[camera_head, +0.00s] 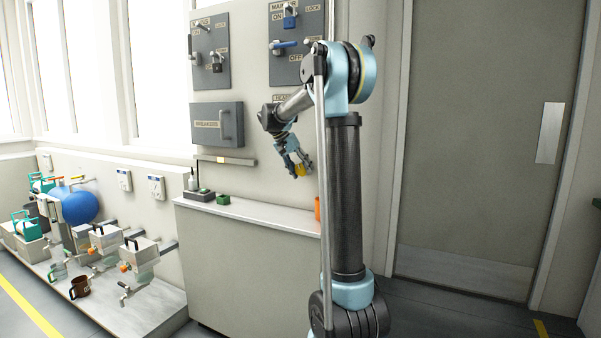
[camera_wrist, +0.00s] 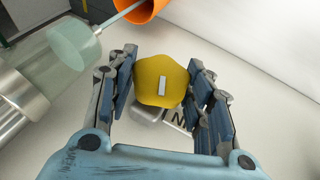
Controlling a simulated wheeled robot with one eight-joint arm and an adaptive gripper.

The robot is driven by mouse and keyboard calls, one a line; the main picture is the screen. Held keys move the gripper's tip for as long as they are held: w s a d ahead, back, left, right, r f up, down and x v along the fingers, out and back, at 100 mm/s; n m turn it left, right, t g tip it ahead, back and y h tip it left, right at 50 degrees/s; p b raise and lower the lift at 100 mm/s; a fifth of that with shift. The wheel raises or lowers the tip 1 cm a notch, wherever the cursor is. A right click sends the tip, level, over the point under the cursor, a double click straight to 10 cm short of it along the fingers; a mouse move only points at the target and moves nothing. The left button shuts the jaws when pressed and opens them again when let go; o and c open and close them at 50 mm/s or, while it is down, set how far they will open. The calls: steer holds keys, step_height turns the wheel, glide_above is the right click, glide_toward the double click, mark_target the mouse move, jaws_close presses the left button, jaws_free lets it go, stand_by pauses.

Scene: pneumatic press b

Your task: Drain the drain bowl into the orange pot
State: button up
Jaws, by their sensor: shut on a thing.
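My gripper (camera_head: 301,163) reaches down in front of the wall, above the right part of the counter. In the wrist view my gripper (camera_wrist: 163,70) is shut on a rounded yellow knob (camera_wrist: 160,72) with a pale rectangular mark. Left of it a clear cylinder with a pale teal end (camera_wrist: 75,42), which looks like the drain bowl, lies tilted in the picture. A thin pale tube runs from that end toward the orange pot (camera_wrist: 150,9), cut off at the top edge. In the head view the orange pot (camera_head: 317,208) is partly hidden by my arm.
The counter (camera_head: 262,213) holds a green block (camera_head: 223,199) and a dark tray with small items. Lockout panels and a breaker box (camera_head: 217,127) are on the wall above. A low bench with a blue tank (camera_head: 80,207) stands left. A door (camera_head: 480,140) is right.

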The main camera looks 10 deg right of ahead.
steer(key=shift+w+a, duration=0.1)
steer(key=shift+a, duration=0.05)
steer(key=o, duration=1)
steer(key=shift+o, duration=0.2)
steer(key=v, duration=1.1)
steer(key=shift+a+r, duration=0.25)
steer(key=shift+r, duration=0.05)
